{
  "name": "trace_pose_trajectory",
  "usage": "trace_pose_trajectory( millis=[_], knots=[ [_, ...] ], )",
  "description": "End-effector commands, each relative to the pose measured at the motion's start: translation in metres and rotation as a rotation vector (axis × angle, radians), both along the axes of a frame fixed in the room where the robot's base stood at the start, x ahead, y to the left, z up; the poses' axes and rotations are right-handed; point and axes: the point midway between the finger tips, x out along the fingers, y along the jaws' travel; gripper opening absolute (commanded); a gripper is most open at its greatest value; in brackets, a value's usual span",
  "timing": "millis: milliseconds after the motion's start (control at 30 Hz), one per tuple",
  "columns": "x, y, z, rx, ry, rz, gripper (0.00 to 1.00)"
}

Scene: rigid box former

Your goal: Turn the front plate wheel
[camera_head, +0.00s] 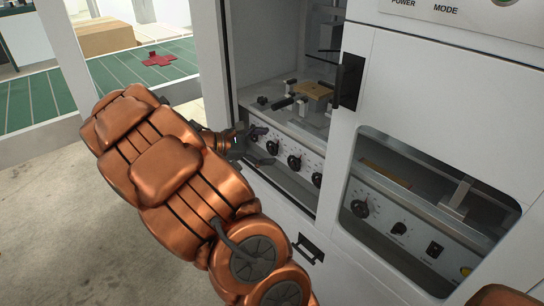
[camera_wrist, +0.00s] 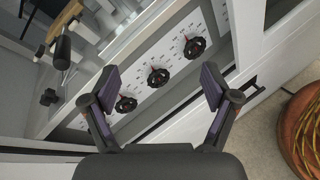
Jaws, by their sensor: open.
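A light front panel (camera_head: 283,165) inside the open machine bay carries a row of black wheels with printed scales. One wheel (camera_head: 294,161) sits right of my gripper (camera_head: 265,147) in the head view. In the wrist view three wheels show: an upper right wheel (camera_wrist: 195,46), a middle wheel (camera_wrist: 159,76) and a lower left wheel (camera_wrist: 125,104). My gripper (camera_wrist: 160,80) is open and empty, its fingers spread to either side of the middle wheel in the picture. I cannot see contact with any wheel. No readable label tells which one is the front plate wheel.
A tool with a wooden-coloured block (camera_head: 314,90) stands above the panel. The bay's door frame (camera_head: 222,60) is at left. A closed door with a window (camera_head: 400,210) shows more controls at right. A green conveyor (camera_head: 40,97) lies behind left.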

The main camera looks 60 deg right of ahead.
Motion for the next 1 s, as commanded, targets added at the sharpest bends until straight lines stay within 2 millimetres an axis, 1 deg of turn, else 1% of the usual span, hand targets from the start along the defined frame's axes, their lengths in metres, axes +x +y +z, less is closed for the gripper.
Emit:
trace_pose_trajectory(
  millis=[33, 167, 300, 400, 500, 600, 700, 767, 867, 1000],
  knots=[
    [0.009, -0.013, -0.02, -0.013, 0.052, 0.023, 0.86],
    [0.035, -0.044, -0.045, -0.049, 0.174, 0.096, 0.86],
    [0.063, -0.072, -0.081, -0.075, 0.307, 0.179, 0.86],
    [0.084, -0.088, -0.108, -0.087, 0.387, 0.237, 0.86],
    [0.101, -0.099, -0.133, -0.093, 0.456, 0.289, 0.86],
    [0.113, -0.107, -0.15, -0.098, 0.501, 0.326, 0.86],
    [0.12, -0.111, -0.161, -0.099, 0.529, 0.35, 0.86],
    [0.123, -0.113, -0.164, -0.101, 0.537, 0.359, 0.86],
    [0.124, -0.118, -0.165, -0.102, 0.542, 0.364, 0.86],
    [0.119, -0.134, -0.165, -0.101, 0.541, 0.363, 0.86]
  ],
)
